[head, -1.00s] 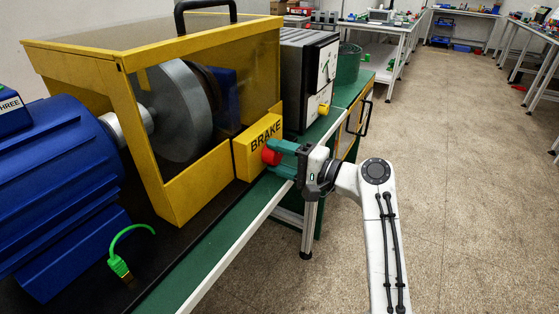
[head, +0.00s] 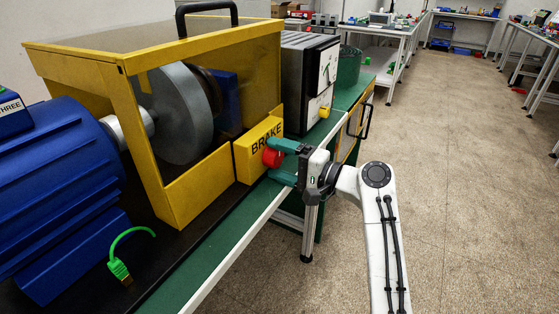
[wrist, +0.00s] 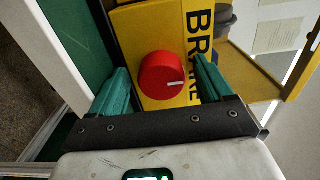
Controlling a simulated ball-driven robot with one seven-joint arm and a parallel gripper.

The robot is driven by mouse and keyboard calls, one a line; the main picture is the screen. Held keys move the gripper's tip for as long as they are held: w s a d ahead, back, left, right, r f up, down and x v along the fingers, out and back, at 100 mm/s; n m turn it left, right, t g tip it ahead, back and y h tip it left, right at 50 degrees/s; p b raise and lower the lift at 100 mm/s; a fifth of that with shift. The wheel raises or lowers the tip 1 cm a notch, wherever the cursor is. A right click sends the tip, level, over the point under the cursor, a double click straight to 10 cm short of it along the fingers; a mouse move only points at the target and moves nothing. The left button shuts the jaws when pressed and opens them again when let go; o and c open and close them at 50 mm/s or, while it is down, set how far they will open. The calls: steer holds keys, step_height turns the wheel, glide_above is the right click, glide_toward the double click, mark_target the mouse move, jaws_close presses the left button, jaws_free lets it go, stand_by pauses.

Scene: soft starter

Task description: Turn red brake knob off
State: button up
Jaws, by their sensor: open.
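The red brake knob (head: 272,157) is on the front of the yellow box marked BRAKE (head: 258,147). In the wrist view the knob (wrist: 162,76) shows a white pointer line toward the right of the picture, tilted slightly. My gripper (head: 277,161) is open, with its green fingers reaching toward the knob. In the wrist view one finger is left of the knob and the other right of it, both apart from it, with gaps visible. The knob's face is fully in view there.
The yellow guard (head: 192,187) with a grey wheel (head: 172,112) stands left of the brake box, beside a blue motor (head: 58,170). A panel with a yellow knob (head: 324,112) stands behind. A green cable (head: 120,268) lies on the bench. Open floor is at right.

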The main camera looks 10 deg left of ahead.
steer(key=v, duration=1)
steer(key=shift+d+p, duration=0.4)
steer(key=shift+p, duration=0.05)
steer(key=shift+s, duration=0.15)
steer(key=s+d+f+h, duration=0.3)
steer(key=s+f, duration=0.1)
steer(key=f, duration=0.4)
steer(key=s+d+f+h, duration=0.3)
steer(key=s+d+f, duration=0.1)
steer(key=f, duration=0.4)
steer(key=s+d+f+n+g+h, duration=0.1)
steer(key=s+d+f+h, duration=0.2)
steer(key=s+d+f, duration=0.4)
steer(key=s+d+f+n+g+h, duration=0.1)
steer(key=s+d+f+g+h, duration=0.25)
steer(key=s, duration=0.65)
steer(key=s+d+f+n+h, duration=0.15)
steer(key=s+d+h, duration=0.5)
steer(key=s, duration=0.85)
step_height(320, 180, up, 13)
steer(key=s+d+y+p, duration=0.1)
steer(key=d+p, duration=0.1)
steer(key=p, duration=1.1)
steer(key=shift+d+g+y, duration=0.2)
steer(key=shift+g+y, duration=0.15)
steer(key=shift+y, duration=0.05)
